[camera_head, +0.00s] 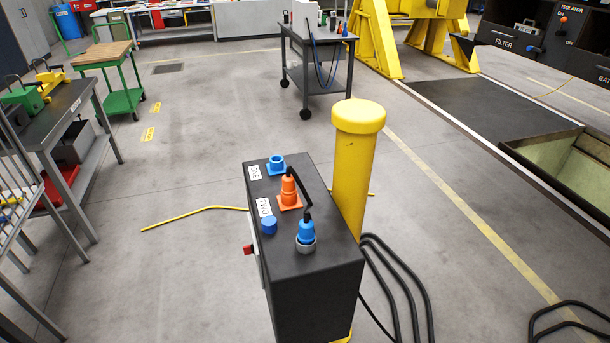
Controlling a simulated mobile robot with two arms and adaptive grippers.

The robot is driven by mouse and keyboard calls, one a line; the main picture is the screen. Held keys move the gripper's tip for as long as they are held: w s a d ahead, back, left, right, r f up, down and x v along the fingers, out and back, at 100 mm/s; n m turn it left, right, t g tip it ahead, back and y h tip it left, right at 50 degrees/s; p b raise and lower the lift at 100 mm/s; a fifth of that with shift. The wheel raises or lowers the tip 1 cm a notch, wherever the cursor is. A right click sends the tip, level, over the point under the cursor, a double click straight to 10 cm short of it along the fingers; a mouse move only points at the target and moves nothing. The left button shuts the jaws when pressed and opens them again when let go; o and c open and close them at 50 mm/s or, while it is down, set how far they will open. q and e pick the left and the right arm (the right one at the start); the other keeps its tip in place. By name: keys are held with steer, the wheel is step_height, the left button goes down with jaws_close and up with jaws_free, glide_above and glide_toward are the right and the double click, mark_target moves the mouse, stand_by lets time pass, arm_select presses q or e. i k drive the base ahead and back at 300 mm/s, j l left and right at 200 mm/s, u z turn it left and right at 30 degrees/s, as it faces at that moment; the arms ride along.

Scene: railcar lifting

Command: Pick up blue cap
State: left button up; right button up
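A black box (315,285) stands in the foreground beside a yellow post. A small round blue cap (268,226) is at the left side of its top, below the "TWO" label (263,207). A blue connector (306,231) stands upright in a grey ring, to the right of the cap. An orange connector (289,191) stands on an orange base behind it. A blue open socket (276,164) is at the back of the top, beside another label. A black cable runs between the orange and blue connectors. Neither of my grippers is in view.
The yellow post (353,180) rises close to the box's right side. Black hoses (400,280) loop on the floor to the right. A yellow cable (195,212) lies left of the box. A workbench (70,105) is at the left, and a grey cart (318,75) stands behind.

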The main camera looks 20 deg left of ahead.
mark_target(269, 222)
steer(key=j+z, duration=0.5)
steer(key=j, duration=2.3)
